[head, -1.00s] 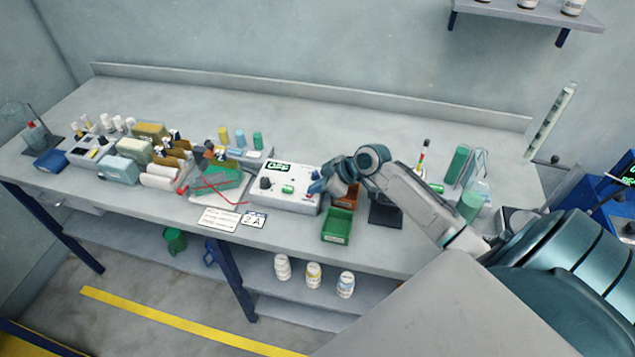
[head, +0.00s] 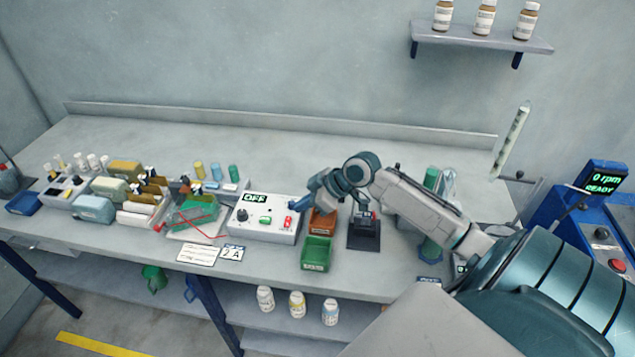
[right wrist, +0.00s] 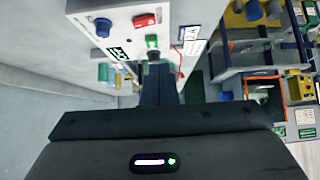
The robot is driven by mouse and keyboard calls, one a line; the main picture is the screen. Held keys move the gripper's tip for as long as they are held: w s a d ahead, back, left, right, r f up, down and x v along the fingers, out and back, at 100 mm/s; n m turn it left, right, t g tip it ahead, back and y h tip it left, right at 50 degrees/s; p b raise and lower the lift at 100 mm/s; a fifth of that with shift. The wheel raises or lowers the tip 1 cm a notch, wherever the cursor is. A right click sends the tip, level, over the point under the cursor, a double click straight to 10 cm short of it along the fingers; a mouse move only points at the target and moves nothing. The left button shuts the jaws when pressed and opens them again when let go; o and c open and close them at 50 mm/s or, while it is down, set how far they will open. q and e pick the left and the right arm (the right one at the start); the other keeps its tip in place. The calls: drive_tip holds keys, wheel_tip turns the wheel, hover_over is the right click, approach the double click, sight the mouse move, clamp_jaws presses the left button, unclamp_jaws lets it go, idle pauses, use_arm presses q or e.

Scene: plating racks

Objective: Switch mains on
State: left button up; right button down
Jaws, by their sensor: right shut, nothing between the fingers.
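The power supply (head: 262,236) is a pale box on the bench, and its display (head: 255,198) reads OFF. I cannot tell whether the fingertips touch the box. My left gripper is out of view.
A green bin (head: 316,253) and an orange-brown bin (head: 322,222) stand right of the box. A black stand (head: 364,236) is beside them. Red wires and a green piece (head: 190,217) lie left. The bench's back strip (head: 270,140) is clear.

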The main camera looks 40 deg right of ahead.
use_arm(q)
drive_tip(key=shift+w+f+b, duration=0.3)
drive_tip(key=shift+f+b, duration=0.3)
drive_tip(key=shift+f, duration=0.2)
use_arm(e)
drive_tip(key=shift+s+a+v, duration=0.1)
drive_tip(key=shift+a+v, duration=0.05)
drive_tip(key=shift+v, duration=1.1)
drive_tip(key=shift+s+a+v, duration=0.1)
drive_tip(key=shift+s+v, duration=0.05)
drive_tip(key=shift+v, duration=1.15)
drive_tip(key=shift+r, duration=0.1)
